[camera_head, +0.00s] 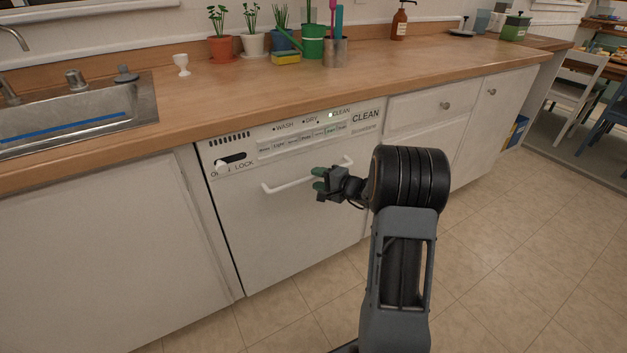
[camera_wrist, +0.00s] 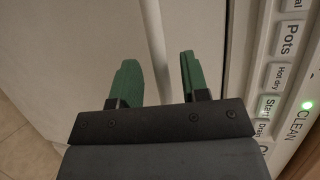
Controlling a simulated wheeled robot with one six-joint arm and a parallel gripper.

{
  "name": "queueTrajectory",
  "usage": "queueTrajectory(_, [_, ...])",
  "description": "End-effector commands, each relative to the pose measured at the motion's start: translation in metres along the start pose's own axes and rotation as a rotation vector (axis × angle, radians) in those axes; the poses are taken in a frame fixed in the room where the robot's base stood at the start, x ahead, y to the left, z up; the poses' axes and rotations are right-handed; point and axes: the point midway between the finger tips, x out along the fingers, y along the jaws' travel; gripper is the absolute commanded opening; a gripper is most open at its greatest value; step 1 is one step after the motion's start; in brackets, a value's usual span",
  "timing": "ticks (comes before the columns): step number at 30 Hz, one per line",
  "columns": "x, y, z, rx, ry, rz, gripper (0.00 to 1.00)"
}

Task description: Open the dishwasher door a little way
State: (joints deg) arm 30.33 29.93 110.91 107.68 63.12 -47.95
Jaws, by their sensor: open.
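The white dishwasher door (camera_head: 285,225) is shut, flush under the counter. Its long white bar handle (camera_head: 285,186) runs across the upper part of the door. My gripper (camera_head: 319,179) is open in front of the handle, with green fingertips. In the wrist view the handle (camera_wrist: 154,45) runs lengthwise between the two open green fingers of my gripper (camera_wrist: 160,78), apart from both. My gripper and wrist hide part of the handle in the head view. The control panel (camera_head: 290,137) sits above the handle; it also shows in the wrist view (camera_wrist: 285,75).
White cabinets flank the dishwasher, one on the left (camera_head: 105,250) and a drawer on the right (camera_head: 430,106). The wooden counter (camera_head: 240,95) overhangs above, with a sink (camera_head: 75,115) and potted plants. The tiled floor (camera_head: 300,330) in front of the door looks clear.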

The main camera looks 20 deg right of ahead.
Motion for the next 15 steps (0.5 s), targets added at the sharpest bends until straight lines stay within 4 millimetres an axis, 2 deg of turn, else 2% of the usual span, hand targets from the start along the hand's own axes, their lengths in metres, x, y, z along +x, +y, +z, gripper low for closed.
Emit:
queueTrajectory(6, [0.019,0.001,0.000,0.000,-0.001,0.000,0.42])
queueTrajectory(15, [0.023,0.000,0.000,0.000,0.000,0.001,0.42])
